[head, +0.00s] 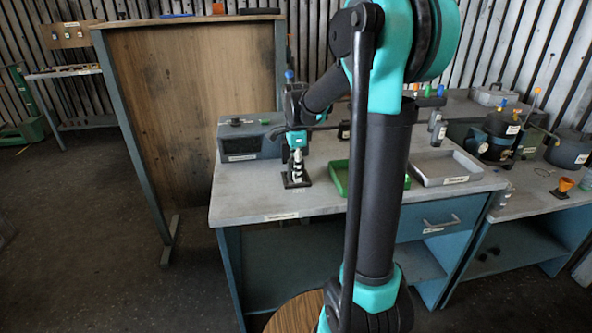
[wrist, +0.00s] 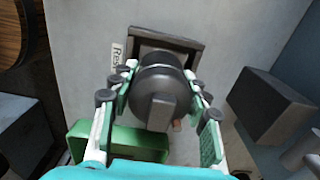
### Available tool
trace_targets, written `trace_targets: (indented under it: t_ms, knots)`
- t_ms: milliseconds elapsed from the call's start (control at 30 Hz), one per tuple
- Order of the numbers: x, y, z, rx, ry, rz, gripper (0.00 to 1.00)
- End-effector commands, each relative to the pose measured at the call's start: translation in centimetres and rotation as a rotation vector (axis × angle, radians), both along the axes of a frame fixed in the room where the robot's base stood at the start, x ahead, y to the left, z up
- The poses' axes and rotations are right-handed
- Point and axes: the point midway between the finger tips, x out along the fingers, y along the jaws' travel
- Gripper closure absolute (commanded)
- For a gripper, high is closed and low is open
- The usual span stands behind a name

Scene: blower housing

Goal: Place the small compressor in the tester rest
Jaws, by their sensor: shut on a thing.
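The small compressor (wrist: 160,92) is a dark, rounded body with a block on its near side, held between the fingers of my gripper (wrist: 161,88). In the head view my gripper (head: 297,163) points down at the table, and its fingers largely hide the compressor. The tester rest (wrist: 192,46) is a dark square frame with a "Rest" label beside it. In the wrist view the compressor overlaps the rest's lower part and hides some of it. In the head view the rest (head: 296,183) shows directly below the fingers. I cannot tell whether compressor and rest touch.
A green tray (head: 341,178) stands right of the rest; it also shows in the wrist view (wrist: 75,148). A dark grey box (head: 240,143) stands behind and left. A grey tray (head: 447,167) is further right. The table's front left is clear.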

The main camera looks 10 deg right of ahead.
Motion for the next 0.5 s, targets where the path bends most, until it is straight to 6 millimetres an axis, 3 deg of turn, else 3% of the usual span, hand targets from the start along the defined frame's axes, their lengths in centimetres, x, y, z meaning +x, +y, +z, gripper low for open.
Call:
trace_targets:
  t_ms: [333,367,500]
  knots:
    - [0.04,0.0,-0.24,0.0,0.0,0.0,1.0]
    - [0.05,0.01,-0.29,0.0,0.0,0.0,0.53]
    - [0.04,0.0,-0.25,0.0,0.0,0.0,0.35]
